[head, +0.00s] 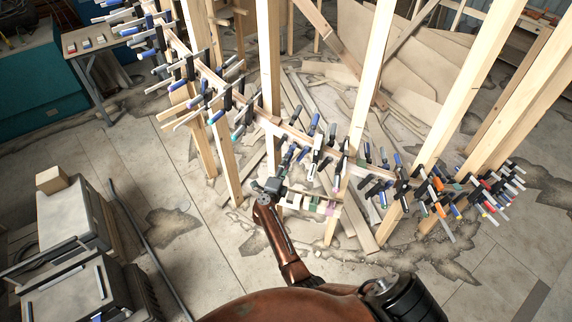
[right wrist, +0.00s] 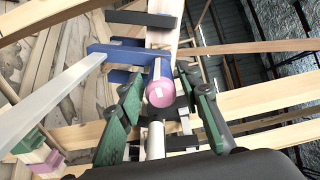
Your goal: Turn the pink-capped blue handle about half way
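The pink cap (right wrist: 161,93) faces the camera in the right wrist view, near the middle. The blue handle behind it is mostly hidden by the cap. A blue clamp part (right wrist: 122,56) with a grey bar lies behind and to the left. My right gripper (right wrist: 161,74) has its two green-and-black fingers apart, one on each side of the cap, with visible gaps. In the head view my right gripper (head: 286,168) reaches up to the clamps on the curved stringer (head: 297,133), where the pink cap cannot be told apart. My left gripper is out of view.
Several clamps with blue handles (head: 374,187) crowd the stringer on both sides of my gripper. Upright wooden posts (head: 367,90) stand close by. The floor (head: 225,265) in front is mostly clear.

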